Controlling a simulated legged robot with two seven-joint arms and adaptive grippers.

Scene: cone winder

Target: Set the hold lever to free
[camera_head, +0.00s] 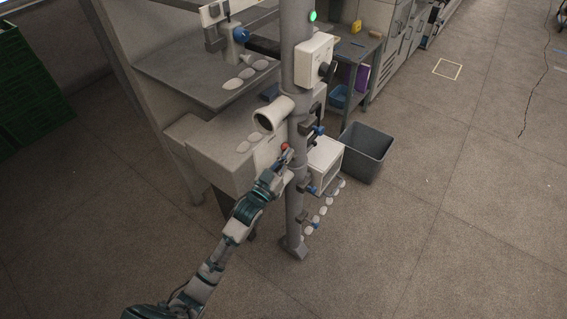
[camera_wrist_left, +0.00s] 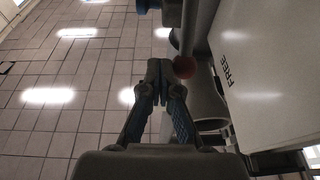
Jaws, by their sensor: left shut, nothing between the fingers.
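The hold lever shows by its red ball knob (camera_head: 286,146), beside the grey post in the head view. In the left wrist view the red knob (camera_wrist_left: 184,67) sits just right of my fingertips, on a thin grey rod. A pale plate (camera_wrist_left: 262,50) to its right carries the word FREE; the plate also shows in the head view (camera_head: 266,152). My left gripper (camera_head: 283,159) is shut and empty, close beside the knob; its fingertips (camera_wrist_left: 159,70) are together. I cannot tell whether they touch the knob. My right gripper is not in view.
The grey post (camera_head: 294,215) stands close to my left gripper. A grey bin (camera_head: 366,152) stands on the floor. The floor at the right is mostly clear.

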